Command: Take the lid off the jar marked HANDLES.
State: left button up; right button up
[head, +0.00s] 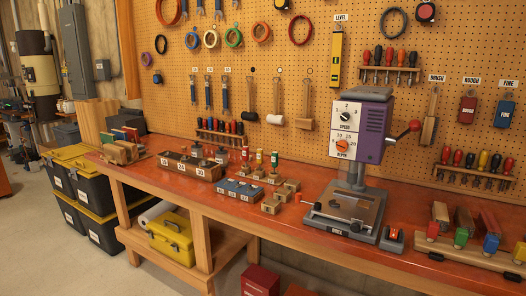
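I can make out no jar marked HANDLES and no jar lid in the head view. The labels on the bench items are mostly too small to read. Neither of my grippers is in view.
A long red-topped workbench (285,215) runs along a pegboard (210,62) hung with tools. A purple and grey drill press (360,130) stands on it. Yellow-lidded black bins (88,190) and a yellow toolbox (172,238) are lower left. Floor shows at left.

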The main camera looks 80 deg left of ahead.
aim_at(195, 146)
jog(key=u, duration=3.25)
jog(key=z, duration=0.35)
jog(key=i+j+z, duration=0.2)
jog(key=z, duration=0.15)
jog(key=i+j+z, duration=0.1)
jog(key=j+z, duration=0.3)
jog(key=i+j+z, duration=0.1)
jog(key=j+z, duration=0.25)
jog(key=i+l, duration=0.05)
